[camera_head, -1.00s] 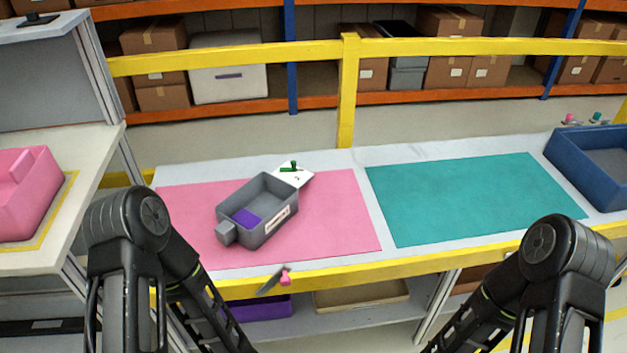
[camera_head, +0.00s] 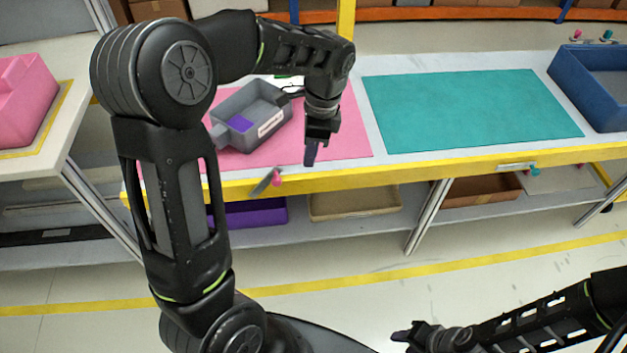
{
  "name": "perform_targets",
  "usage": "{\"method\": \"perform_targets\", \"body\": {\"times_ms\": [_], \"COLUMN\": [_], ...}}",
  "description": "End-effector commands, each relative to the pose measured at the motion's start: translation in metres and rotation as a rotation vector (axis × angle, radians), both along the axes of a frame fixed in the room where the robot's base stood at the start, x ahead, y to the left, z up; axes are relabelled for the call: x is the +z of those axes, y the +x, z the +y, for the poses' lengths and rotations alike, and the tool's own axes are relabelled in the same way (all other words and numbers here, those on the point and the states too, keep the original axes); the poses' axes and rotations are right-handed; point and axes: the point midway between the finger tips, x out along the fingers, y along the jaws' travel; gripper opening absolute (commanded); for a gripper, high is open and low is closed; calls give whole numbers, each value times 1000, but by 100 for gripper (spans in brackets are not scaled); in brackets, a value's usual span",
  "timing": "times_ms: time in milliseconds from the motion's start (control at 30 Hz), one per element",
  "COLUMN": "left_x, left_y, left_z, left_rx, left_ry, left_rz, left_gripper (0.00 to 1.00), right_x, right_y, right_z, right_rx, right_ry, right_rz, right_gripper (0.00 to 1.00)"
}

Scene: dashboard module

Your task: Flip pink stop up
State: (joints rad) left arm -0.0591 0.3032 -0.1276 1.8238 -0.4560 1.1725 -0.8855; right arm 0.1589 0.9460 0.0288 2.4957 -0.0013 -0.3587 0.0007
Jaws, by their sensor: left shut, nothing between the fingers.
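The pink stop (camera_head: 277,178) is a small pink knob beside a tilted grey plate (camera_head: 263,186) at the yellow front edge of the table, below the pink mat (camera_head: 345,140). My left gripper (camera_head: 311,157) points down over the mat's front part, above and to the right of the stop. Its fingers are shut and empty, apart from the stop. My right gripper (camera_head: 402,336) is low at the bottom of the view, far from the table; its finger gap is too small to judge.
A grey bin (camera_head: 262,133) with a purple patch sits on the pink mat, partly behind my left arm. A teal mat (camera_head: 470,110) lies clear to the right. A blue crate (camera_head: 562,75) stands at the far right. A teal stop (camera_head: 535,171) is on the front edge.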

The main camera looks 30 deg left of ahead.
Motion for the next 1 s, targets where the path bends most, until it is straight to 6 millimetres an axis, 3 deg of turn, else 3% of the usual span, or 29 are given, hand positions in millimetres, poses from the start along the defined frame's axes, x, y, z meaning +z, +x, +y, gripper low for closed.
{"method": "perform_targets", "body": {"times_ms": [467,667,1000], "left_x": [-10,-37,-104], "left_y": [-2,-7,-16], "left_z": [0,3,9], "left_rx": [2,2,1], "left_ry": [-1,0,-1], "left_rz": [5,8,8], "left_gripper": [0,0,0], "right_x": [0,-1,-2], "right_y": [0,0,0], "right_z": [0,0,0], "right_rx": [1,1,1], "right_ry": [0,0,0], "right_rz": [0,0,0], "right_gripper": [37,37,37]}}
